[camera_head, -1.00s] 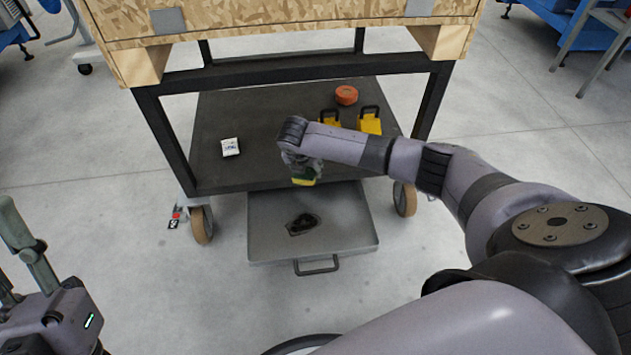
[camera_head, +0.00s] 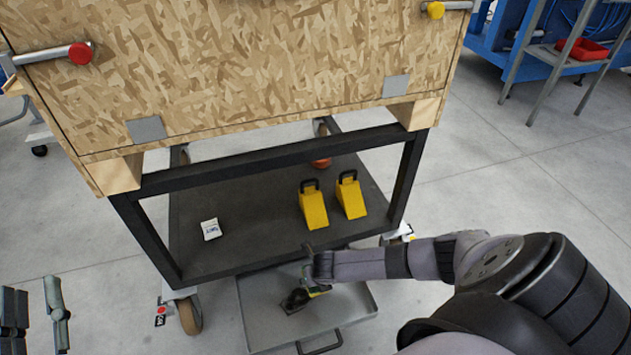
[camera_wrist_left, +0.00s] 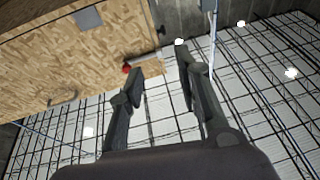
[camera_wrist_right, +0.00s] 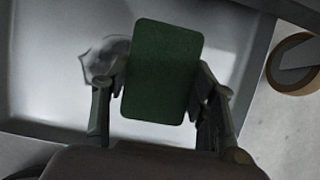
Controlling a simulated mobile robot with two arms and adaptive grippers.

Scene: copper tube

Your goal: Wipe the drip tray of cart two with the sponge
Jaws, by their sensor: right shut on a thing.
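The grey drip tray (camera_head: 262,318) sticks out from under the cart's lower shelf (camera_head: 250,195). My right gripper (camera_head: 312,284) is over the tray beside the stain. In the right wrist view it is shut on the sponge (camera_wrist_right: 162,70), whose green face shows between the fingers. The stain shows grey behind the sponge's left side (camera_wrist_right: 100,58). I cannot tell whether the sponge touches the tray. My left gripper (camera_head: 38,310) is at the lower left of the head view; in the left wrist view (camera_wrist_left: 160,85) its fingers are apart and empty.
Two yellow wedges (camera_head: 313,207), a white box (camera_head: 211,229) and an orange roll (camera_head: 321,162) are on the lower shelf. A wooden crate (camera_head: 260,70) sits above. A caster (camera_head: 190,316) stands left of the tray. Open floor (camera_head: 90,230) lies left.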

